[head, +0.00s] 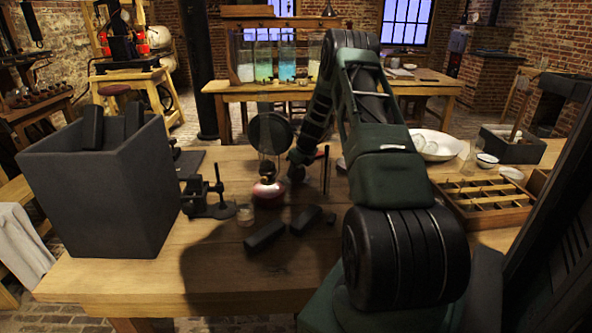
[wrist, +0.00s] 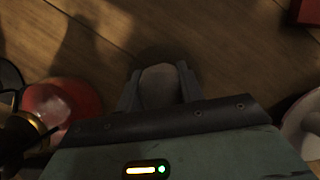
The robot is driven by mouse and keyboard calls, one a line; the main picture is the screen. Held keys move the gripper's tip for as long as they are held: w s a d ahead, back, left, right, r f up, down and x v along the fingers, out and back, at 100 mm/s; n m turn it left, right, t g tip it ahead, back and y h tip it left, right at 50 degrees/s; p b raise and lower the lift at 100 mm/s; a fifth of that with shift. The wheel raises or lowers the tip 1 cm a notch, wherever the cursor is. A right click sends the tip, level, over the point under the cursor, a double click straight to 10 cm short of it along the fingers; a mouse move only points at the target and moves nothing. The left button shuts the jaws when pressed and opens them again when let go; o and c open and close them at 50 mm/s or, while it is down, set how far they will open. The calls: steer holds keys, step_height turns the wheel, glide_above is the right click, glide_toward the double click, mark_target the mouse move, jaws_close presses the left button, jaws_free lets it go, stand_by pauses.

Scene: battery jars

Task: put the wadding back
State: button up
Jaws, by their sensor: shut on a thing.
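In the wrist view my gripper (wrist: 158,82) points down over the wooden table, its two fingers close around a pale grey, rounded thing (wrist: 158,88). This looks like the wadding, but it is dim and I cannot be sure. A dark rounded edge shows just beyond it. Whether it touches the table is unclear. In the head view my arm reaches down behind the red-based lamp (head: 268,191); the fingertips and the held thing are hidden or too small to make out.
The lamp's red base (wrist: 62,104) is close on the left in the wrist view. Black blocks (head: 265,236) lie at the front. A large grey bin (head: 97,192) stands left. A white dish (head: 437,147), a compartment tray (head: 484,222) and a grey box (head: 513,151) are on the right.

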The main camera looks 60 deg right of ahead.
steer(key=shift+f, duration=0.1)
steer(key=o, duration=0.7)
steer(key=shift+o, duration=0.2)
steer(key=v, duration=1.2)
steer(key=shift+b, duration=0.4)
steer(key=shift+a, duration=0.1)
